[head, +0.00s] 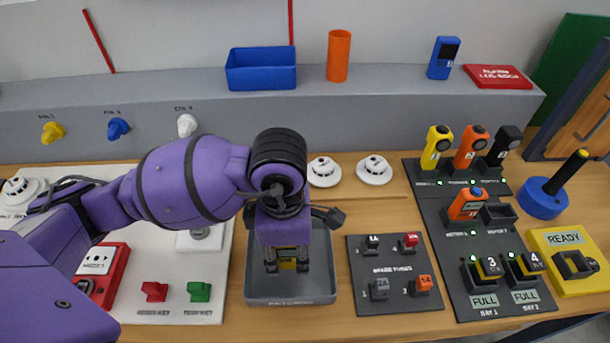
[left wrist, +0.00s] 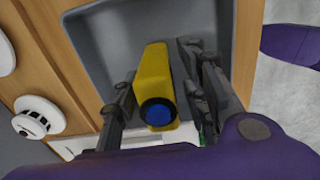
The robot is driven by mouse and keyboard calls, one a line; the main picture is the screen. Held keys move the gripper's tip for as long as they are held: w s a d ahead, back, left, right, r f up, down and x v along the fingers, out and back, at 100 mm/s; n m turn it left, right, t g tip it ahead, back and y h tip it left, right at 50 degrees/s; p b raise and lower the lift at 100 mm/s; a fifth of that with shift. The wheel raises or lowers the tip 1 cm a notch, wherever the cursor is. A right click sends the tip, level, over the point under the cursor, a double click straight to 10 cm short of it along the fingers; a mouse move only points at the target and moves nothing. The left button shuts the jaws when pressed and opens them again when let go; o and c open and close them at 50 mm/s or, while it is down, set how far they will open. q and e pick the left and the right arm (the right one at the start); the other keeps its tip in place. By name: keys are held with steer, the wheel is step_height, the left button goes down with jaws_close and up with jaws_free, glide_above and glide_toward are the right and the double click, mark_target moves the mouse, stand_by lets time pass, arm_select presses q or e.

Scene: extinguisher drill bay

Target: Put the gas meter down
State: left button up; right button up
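The gas meter is a yellow block with a round blue end. It shows best in the left wrist view (left wrist: 155,80), and a small part of it shows in the head view (head: 287,265). My left gripper (head: 287,258) points down over the grey returns tray (head: 290,300), with its fingers close on both sides of the yellow meter. It appears shut on the meter. The meter is inside the tray's outline; I cannot tell whether its lower end touches the floor. My wrist hides much of it in the head view. My right gripper is not in view.
A dark panel with small plugs (head: 395,277) lies just right of the tray. Farther right stand a charging board with meters (head: 465,205) and a yellow ready pad (head: 565,240). A white board with red and green blocks (head: 199,291) lies left. White detectors (head: 374,169) sit behind.

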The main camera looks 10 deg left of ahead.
arm_select(q)
step_height(320, 180, up, 12)
steer(key=shift+r+p, duration=0.25)
steer(key=shift+p, duration=0.3)
